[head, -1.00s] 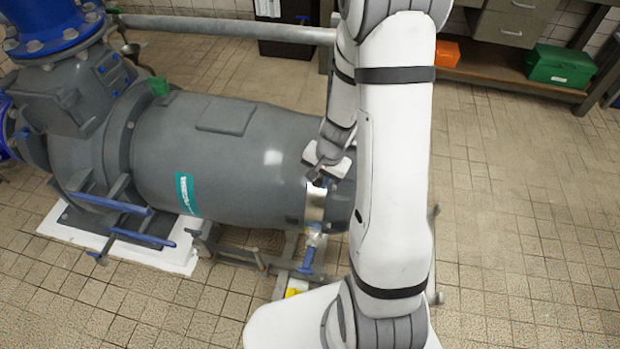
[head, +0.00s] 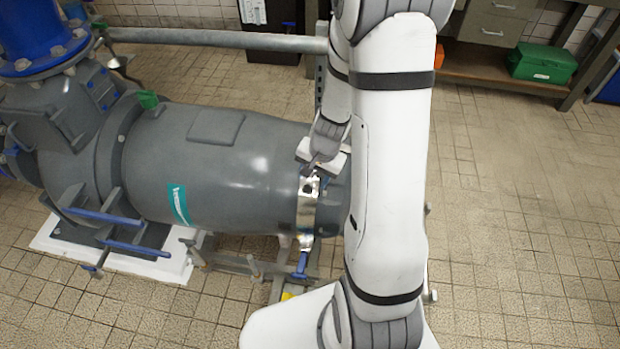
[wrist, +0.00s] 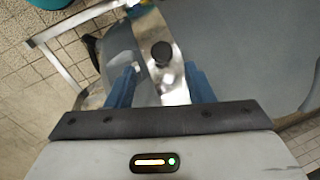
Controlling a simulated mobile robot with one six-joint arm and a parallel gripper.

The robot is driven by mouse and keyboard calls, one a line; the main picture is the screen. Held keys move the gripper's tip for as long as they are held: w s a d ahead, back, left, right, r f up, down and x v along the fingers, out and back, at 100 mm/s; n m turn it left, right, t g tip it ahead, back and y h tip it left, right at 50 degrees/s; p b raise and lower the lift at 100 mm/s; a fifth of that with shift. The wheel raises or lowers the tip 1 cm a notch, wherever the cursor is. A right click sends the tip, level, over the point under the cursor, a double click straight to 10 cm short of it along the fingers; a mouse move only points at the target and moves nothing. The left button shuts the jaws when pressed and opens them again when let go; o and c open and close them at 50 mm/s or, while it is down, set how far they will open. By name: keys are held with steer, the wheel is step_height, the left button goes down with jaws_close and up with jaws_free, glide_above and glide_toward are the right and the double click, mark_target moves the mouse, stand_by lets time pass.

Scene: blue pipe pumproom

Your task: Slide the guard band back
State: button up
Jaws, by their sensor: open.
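The guard band (head: 307,212) is a shiny metal strip around the right end of the grey motor casing (head: 230,165). My gripper (head: 312,177) is at the upper part of the band, partly hidden by my arm. In the wrist view the band (wrist: 148,28) runs down between my two blue fingers (wrist: 161,87). A black knob (wrist: 161,52) stands on the band, just beyond and between the fingertips. The fingers are apart, one on each side of the band. I cannot tell whether they touch it.
A grey horizontal pipe (head: 215,37) runs behind the motor. Blue-handled bars (head: 108,217) and a low metal frame (head: 235,265) stand at its near side. A green box (head: 542,62) is on a bench shelf at the back right. The tiled floor on the right is clear.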

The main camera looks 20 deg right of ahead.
steer(key=shift+p+v, duration=0.3)
steer(key=shift+v, duration=1.35)
steer(key=s+a+r+n+p, duration=0.1)
steer(key=s+r+n+p, duration=0.2)
steer(key=r, duration=0.8)
steer(key=s+a+r+n+h+p, duration=0.1)
steer(key=s+a+r+n+p, duration=0.1)
steer(key=s+r+p, duration=0.4)
steer(key=s+a+r+n+t+p, duration=0.1)
steer(key=s+a+r+n+p, duration=0.1)
steer(key=r, duration=1.4)
steer(key=s+n+p, duration=0.1)
steer(key=s+p, duration=0.1)
steer(key=s, duration=0.1)
steer(key=shift+a+n+h, duration=0.25)
steer(key=shift+n+h, duration=0.05)
steer(key=shift+h, duration=0.1)
